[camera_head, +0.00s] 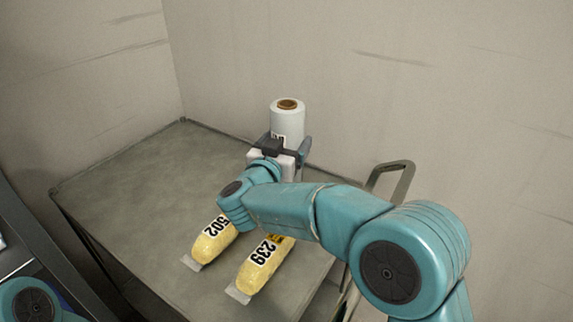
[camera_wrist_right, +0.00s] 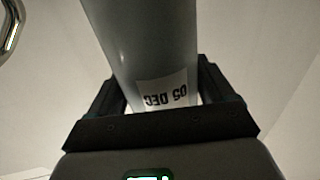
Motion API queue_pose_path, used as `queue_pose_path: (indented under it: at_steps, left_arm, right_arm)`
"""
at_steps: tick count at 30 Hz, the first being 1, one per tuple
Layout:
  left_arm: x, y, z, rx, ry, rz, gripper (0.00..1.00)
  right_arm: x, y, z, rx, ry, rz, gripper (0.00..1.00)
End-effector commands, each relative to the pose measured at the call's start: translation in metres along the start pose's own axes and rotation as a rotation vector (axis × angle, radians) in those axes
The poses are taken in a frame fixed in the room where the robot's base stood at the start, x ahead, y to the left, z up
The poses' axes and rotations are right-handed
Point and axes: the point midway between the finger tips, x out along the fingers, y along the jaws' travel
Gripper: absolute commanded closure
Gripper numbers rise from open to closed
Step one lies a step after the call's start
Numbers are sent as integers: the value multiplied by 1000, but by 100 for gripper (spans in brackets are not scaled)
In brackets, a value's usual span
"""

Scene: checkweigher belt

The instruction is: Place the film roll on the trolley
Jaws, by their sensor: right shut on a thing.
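The film roll (camera_head: 287,119) is a white upright cylinder with a brown core at its top, in the head view. My right gripper (camera_head: 288,150) is shut on the film roll near the far right edge of the trolley (camera_head: 130,175). The right wrist view shows the roll (camera_wrist_right: 145,45) between the two dark fingers (camera_wrist_right: 160,95), with a label reading "05 DEC". My arm hides the roll's lower end, so I cannot tell whether it touches the trolley top. My left gripper is not in view.
Two yellow packs lie on the trolley's near part, one marked 502 (camera_head: 214,240) and one marked 239 (camera_head: 262,264). The trolley's left and back are clear. A metal handle (camera_head: 404,180) stands at its right side. Plain walls rise behind.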

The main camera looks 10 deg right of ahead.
Motion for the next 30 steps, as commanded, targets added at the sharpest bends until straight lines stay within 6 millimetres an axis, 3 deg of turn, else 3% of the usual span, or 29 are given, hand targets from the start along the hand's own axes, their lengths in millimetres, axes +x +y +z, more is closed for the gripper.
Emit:
queue_pose_path:
  at_steps: [6, 9, 21, 22, 23, 24, 30]
  left_arm:
    - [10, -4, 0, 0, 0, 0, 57]
    - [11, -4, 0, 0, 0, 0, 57]
    - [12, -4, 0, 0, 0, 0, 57]
    - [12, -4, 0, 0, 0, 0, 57]
    - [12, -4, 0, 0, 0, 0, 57]
    - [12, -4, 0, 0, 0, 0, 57]
    - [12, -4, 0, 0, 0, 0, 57]
  right_arm:
    - [1, 0, 39, -2, 1, 1, 82]
    - [0, 0, 49, -1, 3, 0, 82]
    - [0, 0, 53, 1, 3, 0, 82]
    - [0, -1, 56, -2, -1, -1, 15]
    - [0, -1, 55, -2, -1, -1, 5]
    - [0, -1, 55, -2, -1, -1, 0]
    - [0, 0, 55, -1, -1, -1, 0]
